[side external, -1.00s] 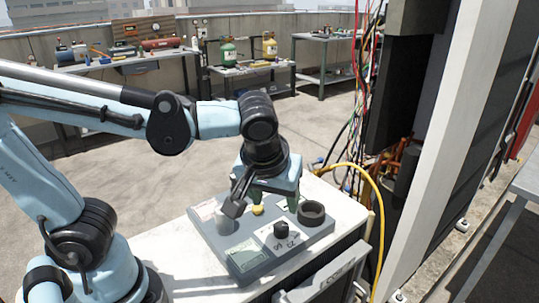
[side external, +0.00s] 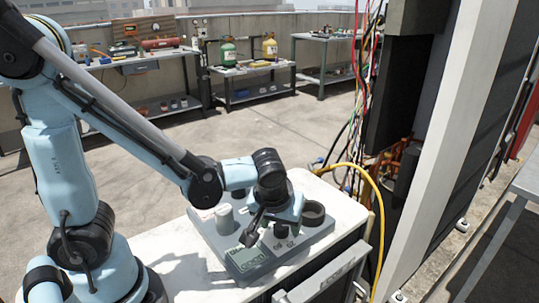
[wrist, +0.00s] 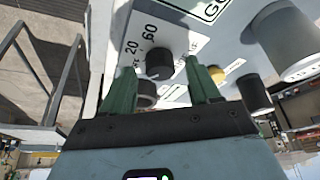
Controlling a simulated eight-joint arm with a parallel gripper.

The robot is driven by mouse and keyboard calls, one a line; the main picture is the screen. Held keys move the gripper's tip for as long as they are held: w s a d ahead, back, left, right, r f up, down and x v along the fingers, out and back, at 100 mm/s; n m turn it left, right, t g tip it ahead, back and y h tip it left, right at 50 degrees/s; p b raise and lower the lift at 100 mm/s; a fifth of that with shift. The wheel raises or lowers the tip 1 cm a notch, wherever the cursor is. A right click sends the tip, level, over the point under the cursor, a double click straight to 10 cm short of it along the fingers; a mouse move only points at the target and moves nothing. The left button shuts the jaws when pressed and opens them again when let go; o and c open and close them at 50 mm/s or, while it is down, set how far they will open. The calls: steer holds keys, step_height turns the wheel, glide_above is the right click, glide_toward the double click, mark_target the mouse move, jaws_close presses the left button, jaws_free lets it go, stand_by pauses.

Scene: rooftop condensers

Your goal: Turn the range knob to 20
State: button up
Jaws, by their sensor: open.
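The range knob (wrist: 158,63) is black and round, on a white label with the printed marks 20 and 60. In the wrist view it sits between the green fingertips of my gripper (wrist: 160,58), which is open with a gap on both sides of the knob. I cannot clearly read where its pointer aims. In the side view my gripper (side external: 275,222) is low over the grey control panel (side external: 215,243), and the knob is partly hidden beneath it.
A grey cylinder (side external: 225,217) and a dark ring-shaped cup (side external: 313,212) stand on the panel, close to my gripper. A yellow button (wrist: 217,74) and another dark knob (wrist: 253,92) are beside the right finger. A yellow hose (side external: 381,215) curves down right of the white worktop.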

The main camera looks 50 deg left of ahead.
steer(key=shift+w+a+f, duration=0.1)
steer(key=shift+f, duration=0.25)
steer(key=shift+c, duration=0.4)
steer(key=c, duration=1)
steer(key=shift+o, duration=0.2)
